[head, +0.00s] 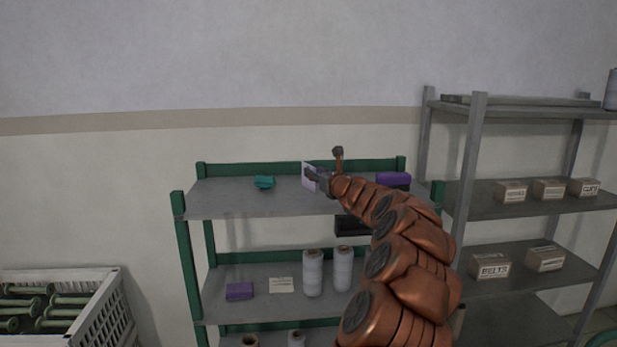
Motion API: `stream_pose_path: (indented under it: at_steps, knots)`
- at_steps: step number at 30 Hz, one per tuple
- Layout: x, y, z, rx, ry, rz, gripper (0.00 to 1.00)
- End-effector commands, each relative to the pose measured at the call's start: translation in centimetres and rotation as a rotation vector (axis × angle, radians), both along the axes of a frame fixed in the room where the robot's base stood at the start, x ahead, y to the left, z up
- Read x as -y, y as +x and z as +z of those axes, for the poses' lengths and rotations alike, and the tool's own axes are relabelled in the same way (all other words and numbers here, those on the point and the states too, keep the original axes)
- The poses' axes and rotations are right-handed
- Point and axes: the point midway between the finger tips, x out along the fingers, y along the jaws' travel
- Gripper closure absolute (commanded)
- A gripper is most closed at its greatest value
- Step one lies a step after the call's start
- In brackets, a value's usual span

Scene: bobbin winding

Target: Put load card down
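A pale card (308,176), apparently the load card, stands roughly upright at the tip of my gripper (316,179) in the head view. My gripper looks shut on the card's right edge; the fingers are small and partly hidden. The card appears over the top shelf (235,203) of the green-framed rack. I cannot tell whether its lower edge touches the shelf.
A teal item (264,182) lies left of the card, and a purple block (394,180) right. The lower shelf holds another purple block (239,291), a flat pale card (281,285) and white spools (313,273). A grey rack (471,150) stands right, a white crate (112,305) left.

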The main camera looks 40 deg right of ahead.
Motion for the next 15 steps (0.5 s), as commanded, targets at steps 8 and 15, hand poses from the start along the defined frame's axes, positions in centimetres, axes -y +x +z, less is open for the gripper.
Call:
stream_pose_path:
  at_steps: [8,15]
  knots:
    - [0.6,2.6,0.6,-0.002,-0.004,0.003,0.65]
    - [1.0,4.2,0.5,0.0,-0.001,0.003,0.65]
